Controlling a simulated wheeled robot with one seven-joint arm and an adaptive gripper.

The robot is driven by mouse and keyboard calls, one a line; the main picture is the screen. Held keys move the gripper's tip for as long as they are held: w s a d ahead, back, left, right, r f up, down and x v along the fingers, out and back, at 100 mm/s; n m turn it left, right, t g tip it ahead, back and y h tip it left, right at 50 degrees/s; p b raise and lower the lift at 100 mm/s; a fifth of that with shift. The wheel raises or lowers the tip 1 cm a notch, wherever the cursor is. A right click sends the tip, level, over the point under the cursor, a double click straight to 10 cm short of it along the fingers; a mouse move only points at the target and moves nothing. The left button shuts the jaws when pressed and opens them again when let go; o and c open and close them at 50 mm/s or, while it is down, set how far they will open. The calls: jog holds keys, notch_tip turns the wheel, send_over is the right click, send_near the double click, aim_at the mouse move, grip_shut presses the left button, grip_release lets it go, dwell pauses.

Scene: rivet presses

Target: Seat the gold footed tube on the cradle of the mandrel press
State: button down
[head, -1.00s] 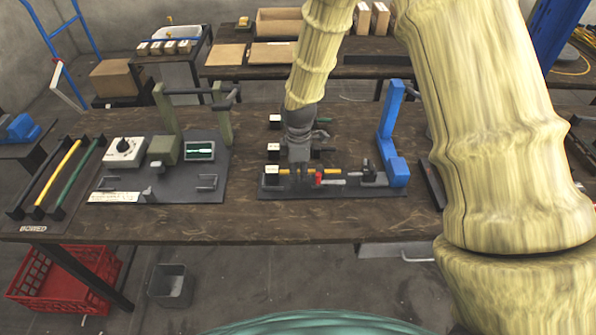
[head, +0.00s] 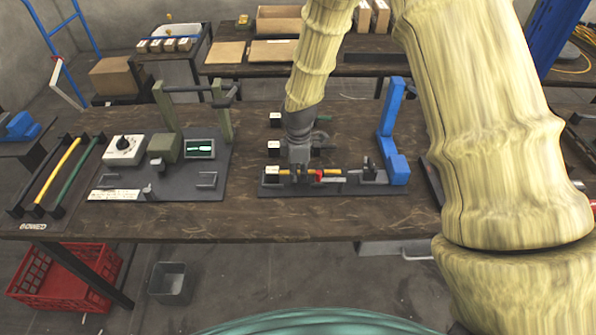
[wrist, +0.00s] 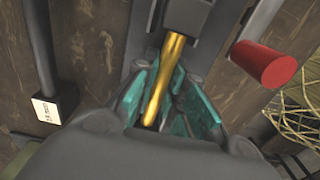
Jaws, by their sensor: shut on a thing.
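The gold tube (head: 328,171) lies level along the dark base plate (head: 385,190) that carries a blue upright (head: 388,115). My gripper (head: 301,178) is down over the tube's left part. In the wrist view, my teal-padded fingers (wrist: 162,98) are shut on the gold tube (wrist: 171,58), one on each side. The tube's far end meets a dark block (wrist: 187,14); I cannot tell whether it goes inside. The tube's feet and what lies under it are hidden. A red handle (head: 320,175) is close to the tube; the wrist view shows it right of my fingers.
Labelled blocks (head: 274,119) stand left of my wrist. A green-framed press (head: 222,115) stands further left, near a rack (head: 32,212) with a yellow and a green tube. Bare tabletop (head: 300,222) lies in front of the base plate.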

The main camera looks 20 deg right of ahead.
aim_at(299, 171)
jog(key=shift+f, duration=0.1)
jog(key=c, duration=1.4)
grip_release()
notch_tip(299, 171, up, 12)
